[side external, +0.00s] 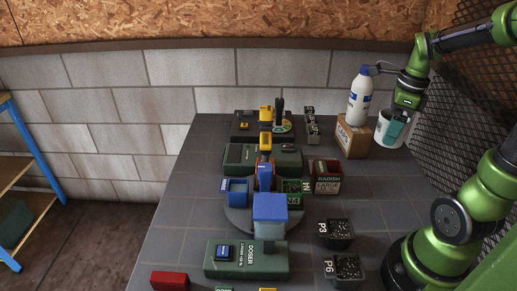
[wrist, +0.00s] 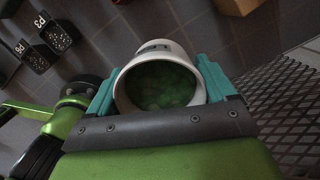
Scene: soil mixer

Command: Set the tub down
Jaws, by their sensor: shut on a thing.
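A white tub (side external: 383,137) is at the right of the table in the side external view, held in my gripper (side external: 397,128). In the wrist view the tub (wrist: 176,47) sits between the two teal fingers of my gripper (wrist: 158,82), which touch it on opposite sides. Its open mouth shows green lumpy contents (wrist: 160,86). My gripper is shut on the tub. The tub appears close to the table top beside a cardboard box, but I cannot tell whether its base touches the table.
A white-and-blue bottle (side external: 360,95) stands on or just behind the cardboard box (side external: 352,140). A red-and-black radish box (side external: 327,177) and black pots P3 (side external: 336,234) and P6 (side external: 344,268) stand nearer. The green doser (side external: 246,262) is front centre. A mesh panel (wrist: 290,105) borders the right.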

